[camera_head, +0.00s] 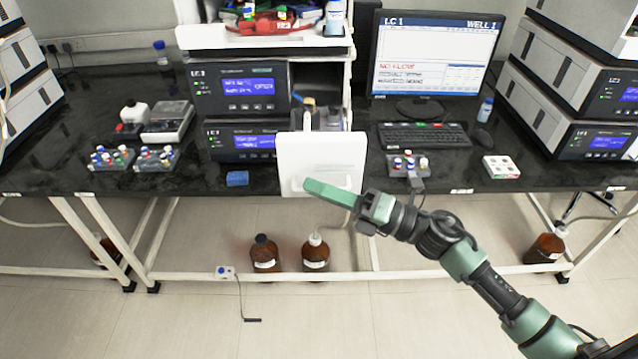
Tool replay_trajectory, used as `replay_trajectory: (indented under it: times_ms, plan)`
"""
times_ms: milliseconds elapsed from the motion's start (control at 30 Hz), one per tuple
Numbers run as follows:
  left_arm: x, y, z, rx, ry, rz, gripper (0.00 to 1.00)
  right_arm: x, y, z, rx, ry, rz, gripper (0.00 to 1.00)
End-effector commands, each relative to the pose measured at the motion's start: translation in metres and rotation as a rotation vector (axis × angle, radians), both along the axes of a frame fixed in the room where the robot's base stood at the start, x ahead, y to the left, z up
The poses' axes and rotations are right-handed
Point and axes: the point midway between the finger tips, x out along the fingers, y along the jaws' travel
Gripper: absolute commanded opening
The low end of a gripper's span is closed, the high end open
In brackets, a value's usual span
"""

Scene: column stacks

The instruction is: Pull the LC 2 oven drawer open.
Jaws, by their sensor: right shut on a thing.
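A white oven drawer front (345,152) stands out in front of the middle instrument stack, over the bench's front edge. Behind its top edge I see part of the drawer's inside (325,118) with dark and metallic parts, so the drawer is at least partly open. My right gripper (312,187), with green fingers, is shut on the pale handle (298,184) low on the drawer front. The fingers hide much of the handle. The label on this stack is small; it seems to read LC 1, as the monitor does. My left gripper is not in view.
A monitor (435,55) and keyboard (423,136) stand right of the drawer. Vial racks (157,158) and a blue block (237,178) lie to the left. Brown bottles (264,254) stand below the bench. Another instrument stack (570,85) is at the right.

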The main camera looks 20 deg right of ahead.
Motion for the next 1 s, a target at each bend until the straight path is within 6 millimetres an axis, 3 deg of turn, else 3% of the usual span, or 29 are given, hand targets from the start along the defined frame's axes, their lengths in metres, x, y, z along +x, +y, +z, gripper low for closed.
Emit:
replay_trajectory:
  times_ms: [400,433,467,767,1000]
  plan:
    - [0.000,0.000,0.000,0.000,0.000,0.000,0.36,0.000,-0.001,0.000,0.000,0.000,-0.004,0.00]
    - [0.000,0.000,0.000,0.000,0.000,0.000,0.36,0.000,-0.001,0.000,0.000,0.000,-0.004,0.16]
    - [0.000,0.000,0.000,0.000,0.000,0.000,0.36,0.000,-0.001,0.000,0.000,0.000,-0.004,0.17]
    - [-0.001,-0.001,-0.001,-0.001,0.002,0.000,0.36,-0.001,-0.001,0.000,0.000,0.000,-0.002,0.17]
    - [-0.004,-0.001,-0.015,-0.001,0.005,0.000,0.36,-0.018,-0.025,-0.011,-0.002,0.003,-0.002,0.17]
